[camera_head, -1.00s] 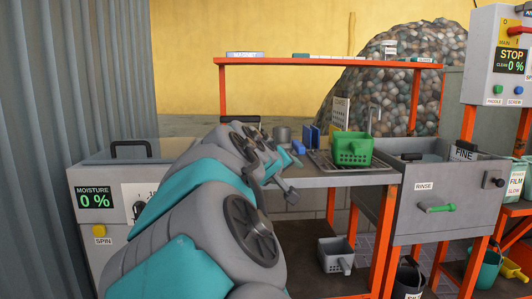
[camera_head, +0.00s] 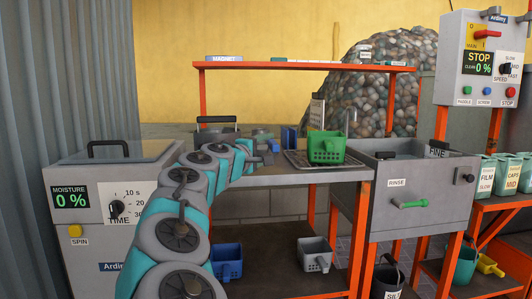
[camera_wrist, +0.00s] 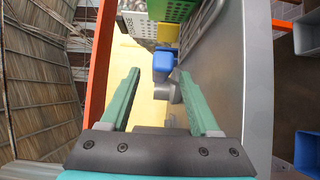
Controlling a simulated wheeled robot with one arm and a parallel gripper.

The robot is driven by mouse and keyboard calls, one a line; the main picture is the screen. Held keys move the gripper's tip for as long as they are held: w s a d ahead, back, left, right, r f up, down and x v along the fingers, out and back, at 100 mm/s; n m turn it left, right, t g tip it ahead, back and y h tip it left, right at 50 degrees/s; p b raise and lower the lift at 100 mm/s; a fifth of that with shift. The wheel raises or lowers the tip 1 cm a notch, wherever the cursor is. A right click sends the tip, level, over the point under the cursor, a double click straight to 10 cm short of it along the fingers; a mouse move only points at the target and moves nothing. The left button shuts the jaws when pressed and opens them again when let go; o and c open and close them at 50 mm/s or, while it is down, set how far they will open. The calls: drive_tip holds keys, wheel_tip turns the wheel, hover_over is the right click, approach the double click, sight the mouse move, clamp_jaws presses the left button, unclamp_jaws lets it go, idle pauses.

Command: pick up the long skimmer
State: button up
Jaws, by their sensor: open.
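I cannot make out for certain which thing is the long skimmer. A pale upright perforated piece (camera_head: 317,111) stands behind the green perforated basket (camera_head: 326,148) on the worktop and may be it. In the wrist view a white perforated thing (camera_wrist: 133,22) shows beside the green basket (camera_wrist: 172,9) at the top. My gripper (camera_wrist: 159,76) is open, with nothing held between its green fingers. A blue thing (camera_wrist: 164,62) lies beyond the fingertips, with a grey thing (camera_wrist: 176,92) between them. In the head view my gripper (camera_head: 265,158) is small, left of the green basket.
The rinse tank (camera_head: 418,212) stands right of the worktop and the spin machine (camera_head: 75,218) stands at left. An orange shelf (camera_head: 300,67) crosses above the worktop. A blue basket (camera_head: 228,262) and a grey basket (camera_head: 313,254) sit on the lower shelf.

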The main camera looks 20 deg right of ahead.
drive_tip(key=x, duration=0.4)
drive_tip(key=shift+w+d, duration=0.3)
clamp_jaws()
idle(0.3)
